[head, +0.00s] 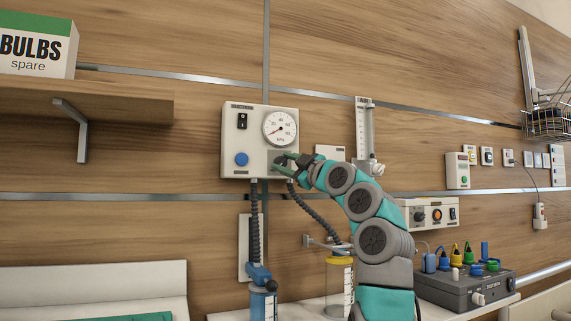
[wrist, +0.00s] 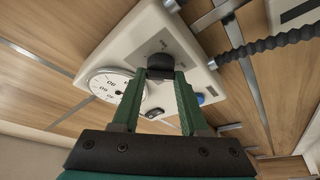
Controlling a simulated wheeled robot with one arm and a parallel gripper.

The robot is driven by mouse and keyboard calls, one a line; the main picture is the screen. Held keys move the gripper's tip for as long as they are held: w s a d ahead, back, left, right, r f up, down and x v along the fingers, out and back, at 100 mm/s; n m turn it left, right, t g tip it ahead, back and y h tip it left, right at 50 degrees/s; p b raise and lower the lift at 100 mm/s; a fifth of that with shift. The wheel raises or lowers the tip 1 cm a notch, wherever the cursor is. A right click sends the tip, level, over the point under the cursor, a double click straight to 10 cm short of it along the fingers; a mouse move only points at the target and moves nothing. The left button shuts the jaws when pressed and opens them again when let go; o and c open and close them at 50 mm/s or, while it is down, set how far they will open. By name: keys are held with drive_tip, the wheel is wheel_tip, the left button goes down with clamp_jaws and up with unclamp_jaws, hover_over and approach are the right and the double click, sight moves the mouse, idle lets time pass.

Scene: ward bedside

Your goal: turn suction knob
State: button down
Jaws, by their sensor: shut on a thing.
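The suction unit (head: 232,168) is a white box on the wood wall, with a round kPa gauge (head: 280,127) at its upper right. The gauge needle appears to point to the lower left. The suction knob (wrist: 159,62) is dark and round in the wrist view, low on the box's face below the gauge. My gripper (head: 284,160) is shut on the knob, its green fingers on either side of it. In the head view the fingers largely hide the knob. In the wrist view the gauge (wrist: 108,84) is left of the fingers.
The unit also has a blue button (head: 241,159) and a black rocker switch (head: 242,121). Dark corrugated hoses (head: 255,225) hang below it toward jars. A flowmeter (head: 363,130) is right of it. A grey device (head: 466,288) with colored plugs stands at lower right.

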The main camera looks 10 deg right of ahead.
drive_tip(key=shift+f+m+b, duration=0.15)
drive_tip(key=shift+m+b, duration=0.15)
drive_tip(key=shift+b, duration=0.1)
drive_tip(key=shift+a+f+m+t+h+b, duration=0.15)
drive_tip(key=shift+m+t+h+b, duration=0.25)
drive_tip(key=shift+m+b, duration=0.75)
drive_tip(key=shift+m+t+h+b, duration=0.4)
drive_tip(key=shift+m+h+b, duration=0.1)
drive_tip(key=shift+m+b, duration=0.55)
drive_tip(key=shift+r+m+t+h, duration=0.3)
drive_tip(key=shift+m+h, duration=0.2)
drive_tip(key=shift+m, duration=0.4)
drive_tip(key=shift+b, duration=0.35)
drive_tip(key=shift+f+m+h, duration=0.15)
drive_tip(key=shift+m+h, duration=0.15)
drive_tip(key=shift+m, duration=0.6)
drive_tip(key=shift+s+m+t+b, duration=0.1)
drive_tip(key=shift+m+t+b, duration=0.2)
drive_tip(key=shift+b, duration=0.05)
drive_tip(key=shift+a, duration=0.1)
drive_tip(key=shift+d+m+h, duration=0.25)
drive_tip(key=shift+m+h, duration=0.15)
drive_tip(key=shift+m, duration=0.2)
